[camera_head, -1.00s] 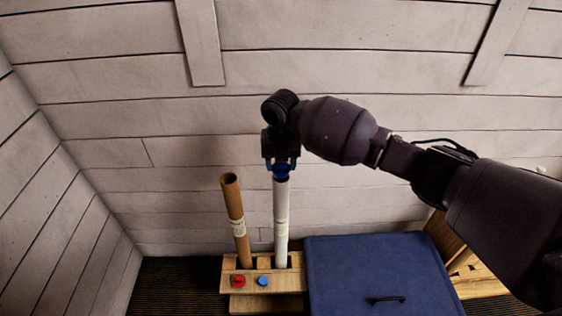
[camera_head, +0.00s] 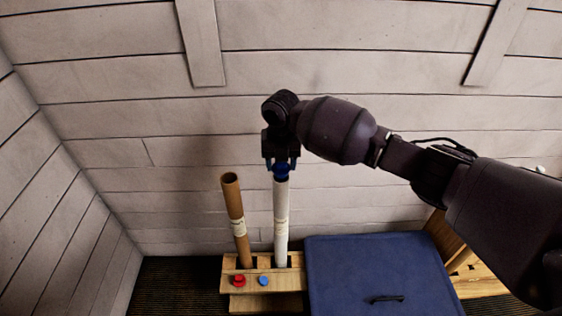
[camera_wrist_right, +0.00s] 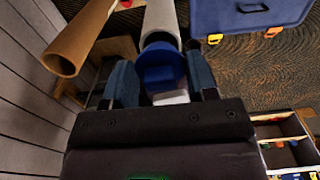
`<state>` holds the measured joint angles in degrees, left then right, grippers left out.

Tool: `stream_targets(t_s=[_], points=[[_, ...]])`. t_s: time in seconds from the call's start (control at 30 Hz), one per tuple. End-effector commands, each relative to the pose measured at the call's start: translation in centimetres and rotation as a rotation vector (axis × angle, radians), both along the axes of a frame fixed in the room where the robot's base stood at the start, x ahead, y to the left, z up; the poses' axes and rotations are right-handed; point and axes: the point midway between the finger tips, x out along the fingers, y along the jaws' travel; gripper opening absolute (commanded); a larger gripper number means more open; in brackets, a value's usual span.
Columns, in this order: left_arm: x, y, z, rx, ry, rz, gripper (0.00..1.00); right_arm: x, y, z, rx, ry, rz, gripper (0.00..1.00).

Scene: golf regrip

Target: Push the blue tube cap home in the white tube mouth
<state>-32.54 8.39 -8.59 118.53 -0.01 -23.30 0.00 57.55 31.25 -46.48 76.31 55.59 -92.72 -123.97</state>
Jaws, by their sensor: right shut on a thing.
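The white tube (camera_head: 281,222) stands upright in the wooden holder (camera_head: 238,274). The blue tube cap (camera_head: 281,170) is at its top mouth, between the fingers of my right gripper (camera_head: 281,166). In the right wrist view the blue cap (camera_wrist_right: 160,66) lies between the two fingers of the right gripper (camera_wrist_right: 160,80), in line with the white tube (camera_wrist_right: 161,22) beyond it. My right gripper is shut on the cap. How deep the cap sits in the mouth cannot be told. My left gripper is not in view.
An open brown tube (camera_head: 236,215) leans slightly in the holder, left of the white tube. A red knob (camera_head: 239,281) and a blue knob (camera_head: 263,281) are on the holder's front. A blue case (camera_head: 380,270) stands to the right. Pale plank walls (camera_head: 150,120) close off the back and left.

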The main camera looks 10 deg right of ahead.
Motion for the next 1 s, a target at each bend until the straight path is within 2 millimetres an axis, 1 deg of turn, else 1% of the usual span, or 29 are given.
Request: stream_targets(t_s=[0.47,0.77,1.0], points=[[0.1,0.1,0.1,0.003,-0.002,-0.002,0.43,0.0,0.0,-0.1,0.0,0.0,0.0,0.39],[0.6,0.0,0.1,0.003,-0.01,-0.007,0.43,0.0,0.0,-0.7,0.0,0.001,0.0,0.39],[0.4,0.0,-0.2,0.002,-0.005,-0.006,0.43,0.0,0.0,-1.2,0.0,0.001,0.0,0.39]])
